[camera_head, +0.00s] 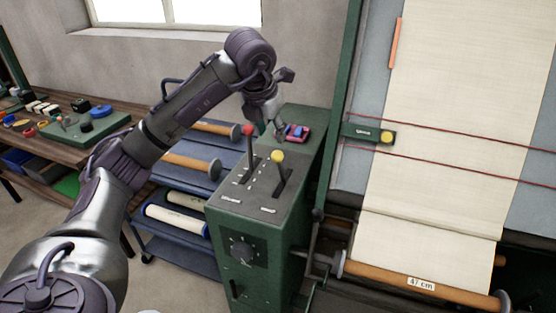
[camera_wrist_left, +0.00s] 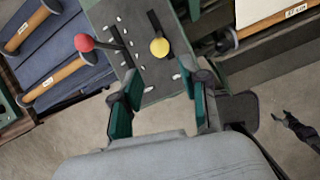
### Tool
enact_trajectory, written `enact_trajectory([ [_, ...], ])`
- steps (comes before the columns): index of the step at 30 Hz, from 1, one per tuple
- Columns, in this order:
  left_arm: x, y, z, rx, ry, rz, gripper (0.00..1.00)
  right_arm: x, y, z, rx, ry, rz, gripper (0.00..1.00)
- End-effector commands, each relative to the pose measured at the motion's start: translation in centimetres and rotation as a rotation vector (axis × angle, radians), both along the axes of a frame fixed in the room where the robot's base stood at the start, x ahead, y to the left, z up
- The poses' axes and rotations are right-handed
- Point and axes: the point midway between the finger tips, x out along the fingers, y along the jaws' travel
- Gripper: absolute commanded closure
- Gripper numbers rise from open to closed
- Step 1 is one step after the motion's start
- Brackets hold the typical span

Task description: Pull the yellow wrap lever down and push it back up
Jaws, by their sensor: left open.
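The yellow wrap lever (camera_head: 278,156) has a round yellow knob and a dark stem, standing in a slot on top of the green control box (camera_head: 268,258). Its knob also shows in the left wrist view (camera_wrist_left: 159,47), ahead of the fingertips. My left gripper (camera_head: 283,104) is over the far part of the box, beyond the yellow knob in the head view. In the left wrist view the gripper (camera_wrist_left: 163,92) has its two fingers wide apart with nothing between them, and it is not touching the knob.
A red-knobbed lever (camera_head: 248,130) stands left of the yellow one. A small pink and blue item (camera_head: 297,132) lies on the box behind them. A loom with cream cloth (camera_head: 450,120) stands at right. A blue rack with rolls (camera_head: 190,166) is at left.

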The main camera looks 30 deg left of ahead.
Motion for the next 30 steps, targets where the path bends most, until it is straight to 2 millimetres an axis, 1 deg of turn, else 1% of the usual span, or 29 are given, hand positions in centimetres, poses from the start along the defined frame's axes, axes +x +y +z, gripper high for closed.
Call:
enact_trajectory([
  [2,0.1,0.3,-0.4,0.008,0.006,0.008,0.55,0.0,0.0,0.2,0.0,0.0,0.0,0.29],
  [5,0.5,0.3,-1.5,0.006,0.008,0.005,0.55,0.0,0.0,0.5,0.0,0.0,0.0,0.29],
  [15,3.2,0.9,-8.0,0.004,0.009,0.003,0.55,0.0,0.1,2.5,0.001,0.0,-0.001,0.29],
  [19,4.1,1.0,-10.2,0.003,0.007,0.002,0.55,0.0,0.2,3.1,0.003,0.0,-0.002,0.29],
  [24,4.9,1.2,-11.9,0.003,0.004,0.002,0.55,0.0,0.3,3.5,0.004,0.0,-0.002,0.29],
  [30,5.1,1.3,-12.6,0.003,0.003,0.001,0.55,0.0,0.3,3.6,0.004,0.0,-0.002,0.29],
])
